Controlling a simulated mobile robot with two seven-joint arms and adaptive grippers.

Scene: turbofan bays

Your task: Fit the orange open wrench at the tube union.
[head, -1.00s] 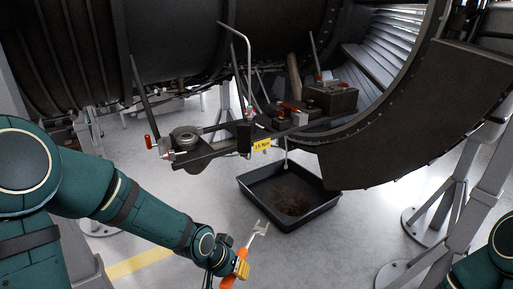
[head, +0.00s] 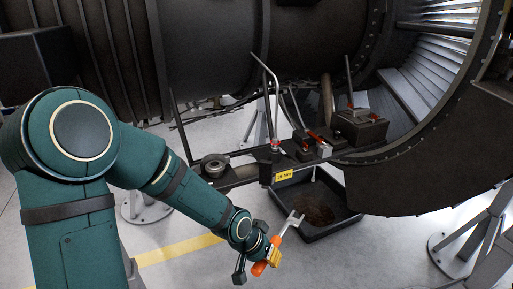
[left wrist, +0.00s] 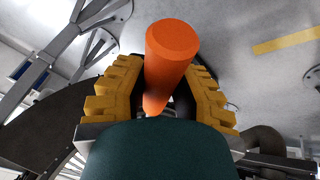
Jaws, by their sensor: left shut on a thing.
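The orange open wrench (head: 262,268) is in my left gripper (head: 257,261), low in the middle of the head view. Its silver open jaw (head: 293,219) points up and to the right, in front of the black tray. In the left wrist view the orange handle (left wrist: 172,55) sits between the yellow finger pads of my left gripper (left wrist: 163,80). A bent metal tube (head: 273,85) runs down to a small fitting (head: 275,144), perhaps the tube union, on the dark bracket. The wrench is below this fitting and apart from it. My right gripper is out of view.
A yellow torque label (head: 284,175) hangs on the bracket (head: 235,178), with a dark box (head: 360,128) at its right. A black drip tray (head: 345,220) lies on the floor below. The engine casing (head: 205,45) fills the top. A grey stand (head: 470,245) is at right.

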